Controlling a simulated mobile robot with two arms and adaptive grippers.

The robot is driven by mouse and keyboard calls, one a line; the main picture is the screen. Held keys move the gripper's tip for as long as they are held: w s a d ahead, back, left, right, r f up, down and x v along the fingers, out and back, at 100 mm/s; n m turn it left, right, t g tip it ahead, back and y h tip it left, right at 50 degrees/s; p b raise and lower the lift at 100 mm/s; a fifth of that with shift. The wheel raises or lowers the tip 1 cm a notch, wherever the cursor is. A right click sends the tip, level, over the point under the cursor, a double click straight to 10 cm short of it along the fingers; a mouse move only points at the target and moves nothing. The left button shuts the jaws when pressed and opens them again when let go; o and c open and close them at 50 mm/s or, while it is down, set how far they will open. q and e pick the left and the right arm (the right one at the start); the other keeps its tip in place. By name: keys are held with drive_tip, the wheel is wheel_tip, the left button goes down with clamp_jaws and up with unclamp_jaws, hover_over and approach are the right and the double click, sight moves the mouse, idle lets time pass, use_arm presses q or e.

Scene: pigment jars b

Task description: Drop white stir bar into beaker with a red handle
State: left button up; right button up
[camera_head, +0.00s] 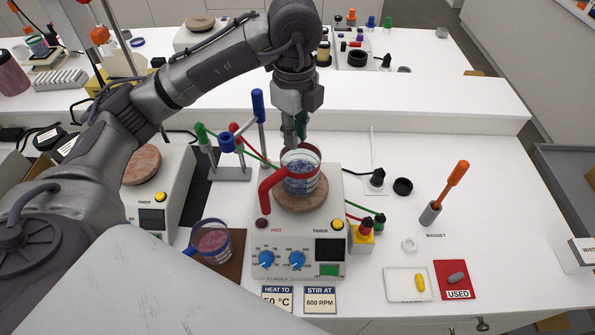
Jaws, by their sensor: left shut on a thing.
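The beaker with a red handle (299,180) stands on the round wooden-looking top of the hot plate and holds blue liquid. Its red handle (270,192) points left and toward me. My left gripper (297,138) points down over the back part of the beaker's rim, with its tips about at rim height or just above. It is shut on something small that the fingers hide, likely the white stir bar. No white stir bar shows elsewhere on the bench. A yellow stir bar (419,283) lies on a white tray. A grey one (456,278) lies on the red USED card.
The hot plate (330,205) has a stand with coloured clamps (231,172) behind its left side. A second beaker (212,240) stands front left on a brown mat. An orange-handled magnet tool (445,195) stands at right.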

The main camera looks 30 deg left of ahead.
use_arm(q)
wheel_tip(320, 180, down, 4)
drive_tip(key=shift+w+r+b, duration=0.1)
drive_tip(key=shift+b, duration=0.9)
drive_tip(key=shift+f, duration=0.5)
drive_tip(key=o, duration=0.7)
drive_tip(key=shift+o, duration=0.3)
drive_tip(key=shift+w, duration=0.1)
wheel_tip(320, 180, up, 12)
use_arm(e)
drive_tip(key=f, duration=0.3)
drive_tip(key=shift+s+f, duration=0.1)
drive_tip(key=shift+s, duration=0.1)
